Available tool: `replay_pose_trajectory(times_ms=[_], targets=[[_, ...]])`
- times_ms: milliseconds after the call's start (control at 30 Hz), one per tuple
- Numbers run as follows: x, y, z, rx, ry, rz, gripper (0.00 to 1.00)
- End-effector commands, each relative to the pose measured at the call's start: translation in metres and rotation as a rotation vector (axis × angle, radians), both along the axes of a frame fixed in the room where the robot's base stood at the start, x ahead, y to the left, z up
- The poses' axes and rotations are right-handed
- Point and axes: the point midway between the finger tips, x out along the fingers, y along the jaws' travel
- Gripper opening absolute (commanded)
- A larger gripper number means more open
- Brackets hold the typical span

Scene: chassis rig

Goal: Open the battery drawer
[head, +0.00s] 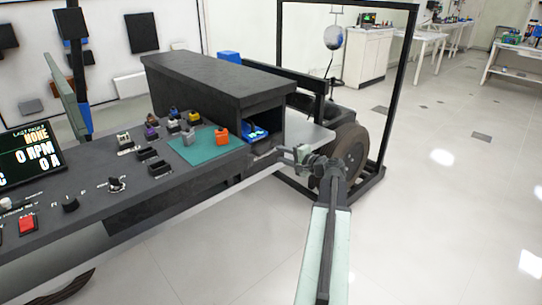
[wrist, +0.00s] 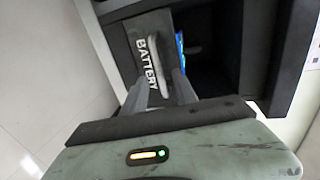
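The battery drawer's dark front (wrist: 128,50), marked BATTERY in white, is in the wrist view. A pale bar handle (wrist: 154,58) runs along it. My gripper (wrist: 160,78) has its two fingers apart, one on each side of the handle's near end, with gaps showing; I cannot tell whether either touches it. In the head view my gripper (head: 290,153) is at the end of the console beside the drawer opening. A blue object (head: 255,130) shows inside the opening, and a blue strip (wrist: 180,48) shows behind the front in the wrist view. How far the drawer is out is unclear.
The dark console (head: 150,190) carries switches, a screen (head: 30,150) and a green mat (head: 198,147) with small coloured parts. A wheel (head: 347,155) inside a black frame (head: 396,90) stands just beyond my arm. The floor at the right is clear.

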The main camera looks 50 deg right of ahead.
Motion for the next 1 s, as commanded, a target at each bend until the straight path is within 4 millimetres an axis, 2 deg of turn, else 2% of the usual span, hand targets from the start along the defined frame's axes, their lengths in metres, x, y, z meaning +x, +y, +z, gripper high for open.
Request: replay_pose_trajectory(times_ms=[167,400,500,700,733,833,1000], targets=[[0.018,-0.007,-0.006,-0.001,0.002,-0.006,0.34],[0.057,-0.015,-0.016,-0.001,0.002,-0.013,0.34],[0.064,-0.015,-0.016,-0.001,0.002,-0.014,0.34],[0.064,-0.015,-0.016,-0.001,0.002,-0.016,0.34],[0.064,-0.014,-0.016,-0.001,0.002,-0.016,0.29],[0.063,-0.015,-0.016,-0.001,0.002,-0.016,0.01],[0.063,-0.015,-0.016,-0.001,0.002,-0.016,0.00]])
